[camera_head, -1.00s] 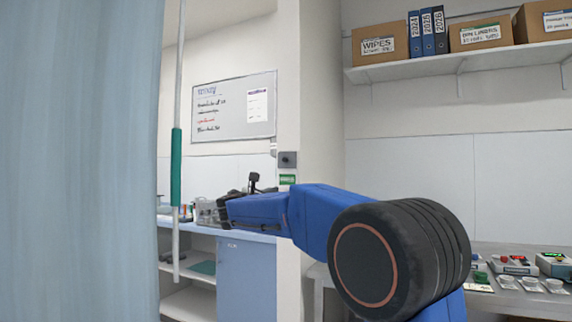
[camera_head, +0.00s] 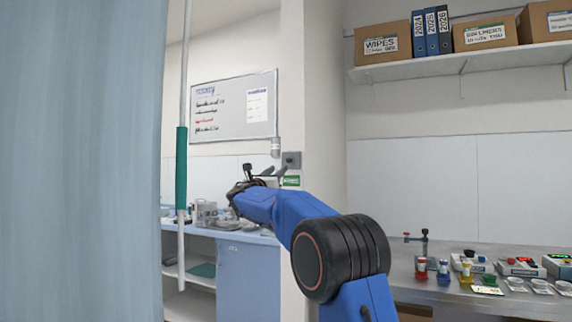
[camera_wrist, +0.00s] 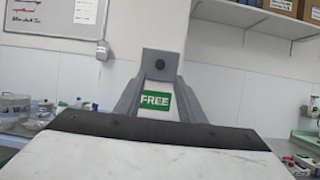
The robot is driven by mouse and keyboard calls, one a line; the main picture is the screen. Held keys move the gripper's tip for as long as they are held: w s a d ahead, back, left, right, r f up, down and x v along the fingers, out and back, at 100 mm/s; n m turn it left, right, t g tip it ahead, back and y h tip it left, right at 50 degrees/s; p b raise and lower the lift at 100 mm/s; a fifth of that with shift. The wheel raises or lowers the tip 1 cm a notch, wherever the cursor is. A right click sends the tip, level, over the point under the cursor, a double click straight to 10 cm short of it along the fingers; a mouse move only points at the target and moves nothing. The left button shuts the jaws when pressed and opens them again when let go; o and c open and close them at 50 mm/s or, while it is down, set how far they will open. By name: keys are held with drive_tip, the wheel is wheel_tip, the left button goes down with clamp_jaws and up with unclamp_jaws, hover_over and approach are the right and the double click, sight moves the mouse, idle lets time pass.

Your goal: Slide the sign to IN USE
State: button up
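The sign is on the end face of a pale wall pillar. Its grey slider plate with a dark round knob (camera_head: 291,160) sits above a green label (camera_head: 291,181). In the wrist view the label reads FREE (camera_wrist: 156,101), with the grey plate and knob (camera_wrist: 160,64) right above it. My gripper (camera_head: 276,172) is at the end of the blue arm, just left of the sign in the head view. In the wrist view its two grey fingers (camera_wrist: 160,88) are apart, one each side of the label. Nothing shows between them but the sign behind; contact cannot be told.
A blue-grey curtain (camera_head: 80,160) fills the left, beside a pole with a green sleeve (camera_head: 181,168). A whiteboard (camera_head: 233,108) hangs behind. A metal bench (camera_head: 440,295) at right holds small devices and vials. A shelf (camera_head: 460,66) with boxes is above.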

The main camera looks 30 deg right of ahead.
sight(288, 161)
drive_tip(key=x, duration=0.9)
drive_tip(key=shift+w+d+r, duration=0.1)
drive_tip(key=shift+d+r, duration=0.05)
drive_tip(key=shift+d, duration=0.05)
clamp_jaws()
